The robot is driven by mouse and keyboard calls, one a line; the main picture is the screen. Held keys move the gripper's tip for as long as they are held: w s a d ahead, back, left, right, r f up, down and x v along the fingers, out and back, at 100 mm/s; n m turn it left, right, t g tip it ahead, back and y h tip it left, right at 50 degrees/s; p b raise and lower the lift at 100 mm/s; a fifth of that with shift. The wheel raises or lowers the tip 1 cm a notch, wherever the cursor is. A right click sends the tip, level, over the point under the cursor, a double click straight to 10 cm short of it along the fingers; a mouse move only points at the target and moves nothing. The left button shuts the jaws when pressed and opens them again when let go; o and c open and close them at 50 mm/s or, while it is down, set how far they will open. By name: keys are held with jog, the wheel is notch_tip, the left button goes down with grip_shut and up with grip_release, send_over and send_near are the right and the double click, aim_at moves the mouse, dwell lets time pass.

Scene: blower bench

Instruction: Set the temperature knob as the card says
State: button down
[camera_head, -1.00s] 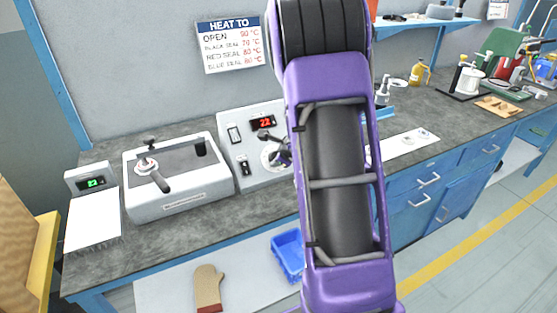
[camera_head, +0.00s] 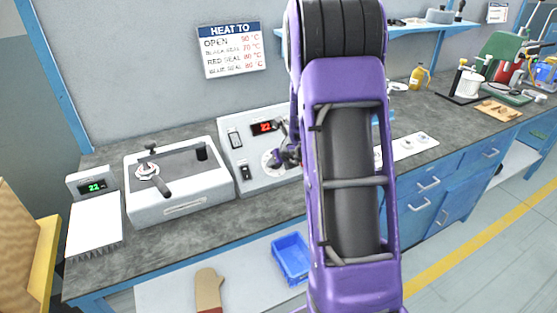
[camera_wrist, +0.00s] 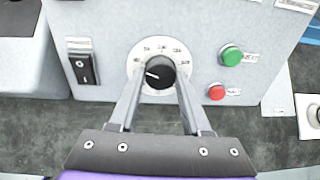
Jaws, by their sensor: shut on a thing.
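The temperature knob (camera_wrist: 160,73) is black, on a white numbered dial. Its white pointer line points left in the wrist view; the dial numbers are too small to read surely. My gripper (camera_wrist: 158,82) is shut on the knob, one finger on each side. In the head view my gripper (camera_head: 285,157) is at the dial (camera_head: 270,162), partly covering it. The card (camera_head: 231,49) on the wall reads "HEAT TO", with rows for open, black seal, red seal and blue seal; some of its temperatures are blurred. The red panel display (camera_head: 264,127) seems to read 22.
A rocker switch (camera_wrist: 82,68) is left of the dial; a green button (camera_wrist: 231,55) and a red button (camera_wrist: 216,91) are to the right. A lidded grey unit (camera_head: 180,180) stands left of the panel, beside a small green display (camera_head: 96,187).

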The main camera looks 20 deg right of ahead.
jog(key=shift+m, duration=0.3)
jog(key=shift+c, duration=1.8)
grip_release()
jog(key=p+v, duration=0.5)
jog(key=v, duration=1.2)
jog(key=shift+r, duration=0.2)
jog(key=shift+s, duration=0.1)
